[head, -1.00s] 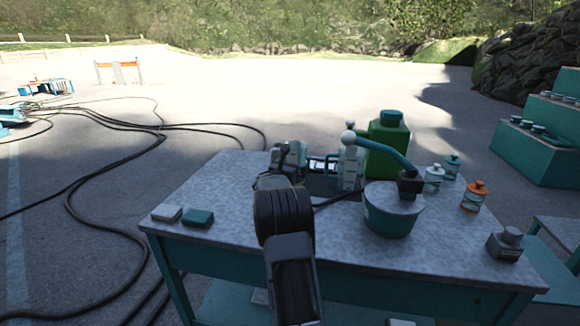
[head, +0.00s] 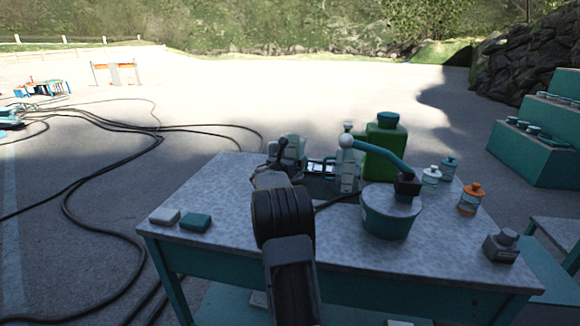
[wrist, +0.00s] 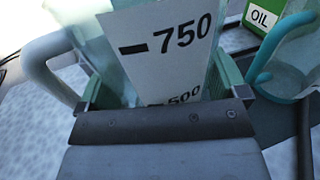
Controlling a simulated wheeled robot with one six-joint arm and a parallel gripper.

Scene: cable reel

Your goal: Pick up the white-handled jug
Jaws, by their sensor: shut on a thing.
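The white-handled jug (wrist: 165,45) fills the middle of the wrist view. It is clear, with a white panel marked 750 and 500, and its pale handle (wrist: 45,65) sticks out to the left. My gripper (wrist: 163,90) is shut on its body, one teal finger on each side; the palm hides the jug's lower part. In the head view my arm hides most of the gripper and jug near the table's back edge. A second clear jug (wrist: 295,65) with a teal handle stands to the right in the wrist view, apart from the held one.
On the table (head: 330,240), a green canister (head: 385,147) stands behind a teal tub (head: 388,222) with a curved arm on its lid. Small jars, an orange-topped one (head: 470,200) among them, stand right. Two blocks (head: 195,222) lie at the left.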

